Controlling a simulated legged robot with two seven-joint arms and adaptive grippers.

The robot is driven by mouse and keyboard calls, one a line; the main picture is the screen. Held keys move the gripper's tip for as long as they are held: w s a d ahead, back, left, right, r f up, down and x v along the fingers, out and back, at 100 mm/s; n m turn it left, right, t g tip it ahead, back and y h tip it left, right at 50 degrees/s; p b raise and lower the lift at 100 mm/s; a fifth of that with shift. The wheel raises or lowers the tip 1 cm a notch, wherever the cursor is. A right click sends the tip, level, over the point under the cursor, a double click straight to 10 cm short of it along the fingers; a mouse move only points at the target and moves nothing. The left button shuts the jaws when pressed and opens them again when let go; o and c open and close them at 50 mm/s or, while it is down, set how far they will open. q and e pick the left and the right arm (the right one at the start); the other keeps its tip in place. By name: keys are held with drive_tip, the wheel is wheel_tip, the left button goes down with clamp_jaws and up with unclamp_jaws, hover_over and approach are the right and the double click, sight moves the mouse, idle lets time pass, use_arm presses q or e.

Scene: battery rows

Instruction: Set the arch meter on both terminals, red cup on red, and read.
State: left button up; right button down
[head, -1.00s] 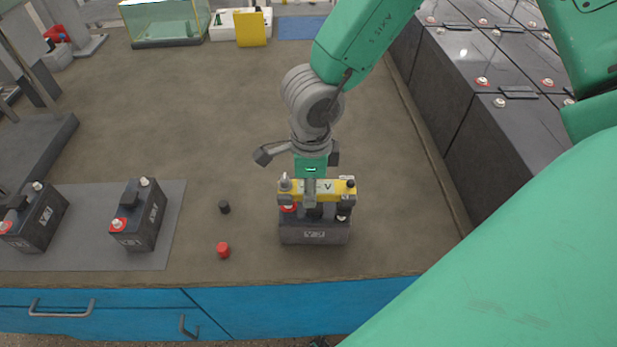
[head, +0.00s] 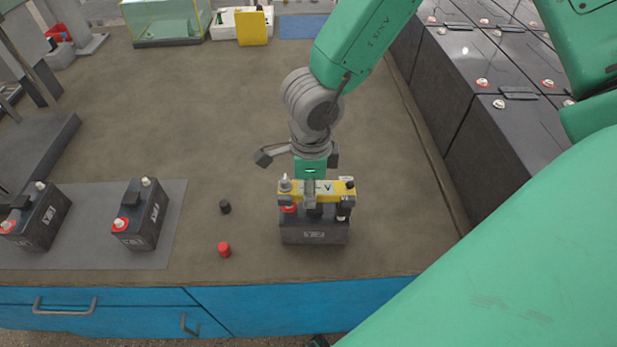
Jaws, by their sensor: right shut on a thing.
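The yellow arch meter (head: 328,187) spans the top of a dark battery (head: 316,233) near the bench's front edge. My right gripper (head: 310,195) is shut on the middle of the meter from above. The meter's left leg stands over the battery's red terminal (head: 289,207). Its right leg, with a dark cup (head: 344,207), stands over the other terminal. Whether the cups touch the terminals is too small to tell. The meter's reading is not legible. My left gripper is not in view.
A black cap (head: 224,207) and a red cap (head: 224,249) lie left of the battery. Two more batteries, one of them here (head: 141,213), stand on a grey mat (head: 175,215). A glass tank (head: 168,20) and a yellow block (head: 252,28) stand at the back. The bench middle is clear.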

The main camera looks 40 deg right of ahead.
drive_tip(key=shift+p, duration=0.3)
drive_tip(key=shift+f+b, duration=0.7)
drive_tip(key=shift+f, duration=0.5)
drive_tip(key=c, duration=1)
unclamp_jaws()
drive_tip(key=shift+o, duration=0.2)
drive_tip(key=shift+r, duration=0.1)
drive_tip(key=shift+r, duration=0.3)
wheel_tip(320, 180, up, 11)
drive_tip(key=shift+r, duration=0.1)
